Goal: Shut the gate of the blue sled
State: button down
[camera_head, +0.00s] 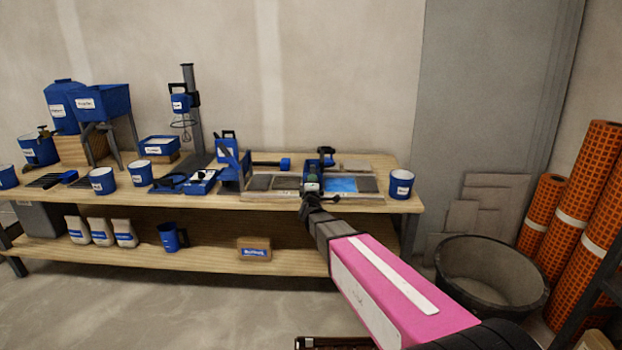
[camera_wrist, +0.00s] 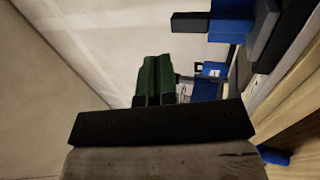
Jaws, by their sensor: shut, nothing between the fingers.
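A blue and dark frame (camera_head: 327,158), which looks like the blue sled, stands on a low board (camera_head: 260,194) on the workbench. My gripper and wrist cover part of it, and I cannot make out its gate or the gate's position. My gripper (camera_head: 312,187) is in front of the frame, over the board's front side. In the wrist view my gripper (camera_wrist: 155,78) shows two green fingers side by side, shut with nothing between them. Blue and dark parts (camera_wrist: 232,22) stand to their right; I cannot tell whether the fingers touch anything.
Grey tiles and a bright blue patch (camera_head: 341,184) lie along the board. A blue bucket (camera_head: 401,184) stands to its right, and an upright blue holder (camera_head: 232,165) to its left. Other blue tools crowd the bench's left. A black tub (camera_head: 490,275) stands on the floor at right.

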jog(key=s, duration=0.6)
jog(key=shift+s+a, duration=0.15)
jog(key=shift+s, duration=0.2)
jog(key=s+d+f+m+g+y, duration=0.2)
jog(key=s+d+f+m+g, duration=0.3)
jog(key=f, duration=0.3)
jog(key=s+d+f+m+g+y, duration=0.1)
jog(key=s+d+f+m+g, duration=0.25)
jog(key=f+g, duration=0.35)
jog(key=s+d+f+m+g+h, duration=0.1)
jog(key=s+d+m+g, duration=0.3)
jog(key=s, duration=0.4)
jog(key=s+d+f+m+g+h, duration=0.1)
jog(key=s+d+f+m+g, duration=0.3)
jog(key=s+d, duration=0.3)
jog(key=shift+s+d+m+g, duration=0.25)
jog(key=shift+s+m+g, duration=0.3)
jog(key=shift+s+g, duration=0.4)
